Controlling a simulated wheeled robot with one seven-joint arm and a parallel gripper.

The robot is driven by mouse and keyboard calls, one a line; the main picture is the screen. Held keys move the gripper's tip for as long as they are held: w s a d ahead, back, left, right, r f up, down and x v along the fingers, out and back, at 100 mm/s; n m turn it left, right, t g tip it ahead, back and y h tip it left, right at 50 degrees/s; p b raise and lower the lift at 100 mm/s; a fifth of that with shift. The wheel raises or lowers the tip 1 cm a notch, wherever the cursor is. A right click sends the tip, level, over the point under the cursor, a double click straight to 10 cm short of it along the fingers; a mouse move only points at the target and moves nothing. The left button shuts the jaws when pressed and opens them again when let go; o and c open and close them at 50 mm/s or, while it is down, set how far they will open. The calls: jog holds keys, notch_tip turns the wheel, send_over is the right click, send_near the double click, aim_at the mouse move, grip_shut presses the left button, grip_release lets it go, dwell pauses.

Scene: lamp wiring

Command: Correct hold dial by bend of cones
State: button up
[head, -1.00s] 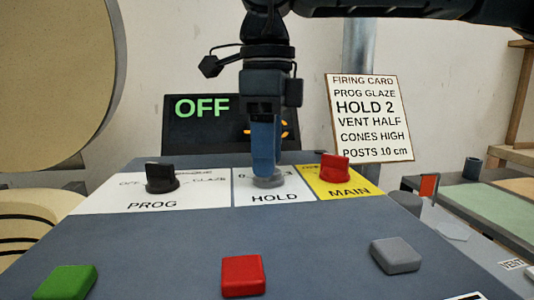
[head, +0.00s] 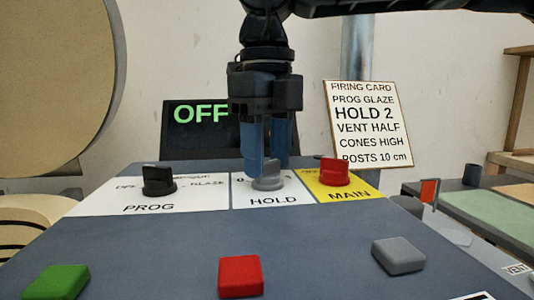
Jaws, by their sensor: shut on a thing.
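The grey HOLD dial (head: 268,181) sits on the white HOLD plate (head: 290,197) in the middle of the panel. My gripper (head: 267,168) points straight down and is shut on the dial's raised grip, one blue finger on each side. The grip shows between the fingers, but its pointer end and most of the plate's scale are hidden, so I cannot read the setting. No cones can be made out.
The black PROG dial (head: 159,181) stands left of my gripper, and the red MAIN dial (head: 334,173) stands close on its right. A display (head: 196,138) behind reads OFF. Green (head: 57,281), red (head: 240,276) and grey (head: 398,255) buttons sit in front. The middle panel surface is clear.

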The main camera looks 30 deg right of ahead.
aim_at(268, 162)
dwell(0.3)
jog(key=o, duration=1.1)
jog(key=shift+c, duration=0.2)
notch_tip(268, 162, up, 8)
jog(key=p, duration=0.5)
jog(key=shift+p, duration=0.35)
jog(key=shift+f, duration=0.1)
